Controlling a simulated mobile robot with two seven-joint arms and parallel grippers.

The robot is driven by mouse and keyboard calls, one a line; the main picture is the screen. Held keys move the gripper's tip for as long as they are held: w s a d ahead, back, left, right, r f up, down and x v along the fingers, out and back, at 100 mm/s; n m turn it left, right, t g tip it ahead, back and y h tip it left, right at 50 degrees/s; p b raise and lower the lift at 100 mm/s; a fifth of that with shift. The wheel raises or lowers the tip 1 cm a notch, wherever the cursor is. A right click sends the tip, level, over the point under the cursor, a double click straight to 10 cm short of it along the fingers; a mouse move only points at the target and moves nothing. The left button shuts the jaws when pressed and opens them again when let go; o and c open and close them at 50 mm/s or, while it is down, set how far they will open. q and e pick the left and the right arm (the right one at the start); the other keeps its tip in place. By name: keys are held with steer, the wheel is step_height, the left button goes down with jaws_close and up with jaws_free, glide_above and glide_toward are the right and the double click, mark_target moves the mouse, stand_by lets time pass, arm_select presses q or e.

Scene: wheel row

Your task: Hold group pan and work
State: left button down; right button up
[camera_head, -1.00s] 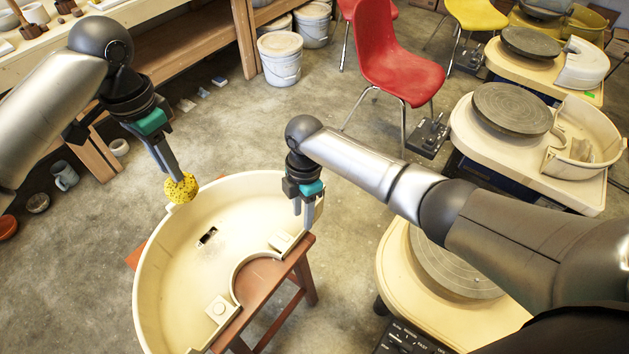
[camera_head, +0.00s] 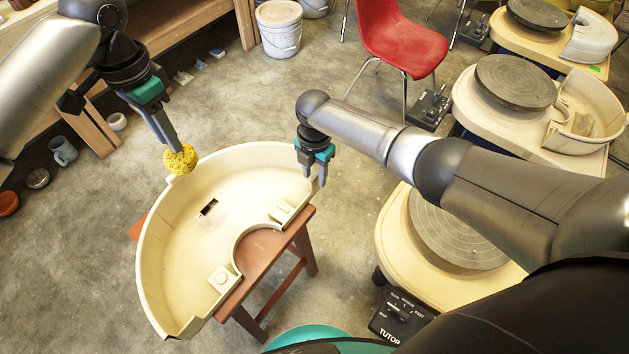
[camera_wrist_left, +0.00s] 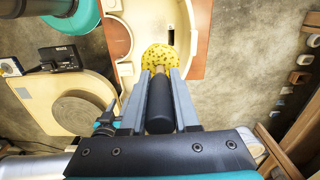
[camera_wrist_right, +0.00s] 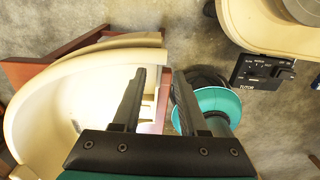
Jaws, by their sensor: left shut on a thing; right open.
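The pan (camera_head: 175,235) is a cream half-ring splash pan lying on a brown wooden stool (camera_head: 262,262). It also shows in the right wrist view (camera_wrist_right: 50,100). My left gripper (camera_head: 172,145) is shut on the dark handle of a yellow sponge tool (camera_wrist_left: 160,100). The speckled yellow sponge (camera_head: 181,159) is at the pan's far left rim; I cannot tell if it touches. My right gripper (camera_head: 315,178) is open and empty at the pan's right end. In the right wrist view its fingers (camera_wrist_right: 165,95) are spread, with the pan's end near the left finger.
Pottery wheels stand on the right, one close by (camera_head: 460,230) and one further back (camera_head: 515,82) with its own pan (camera_head: 588,112). A red chair (camera_head: 400,45) and a white bucket (camera_head: 279,28) stand behind. Bare concrete floor surrounds the stool.

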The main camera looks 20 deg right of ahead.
steer(key=shift+f, duration=2.15)
jaws_close()
stand_by(1.1)
stand_by(0.4)
stand_by(3.8)
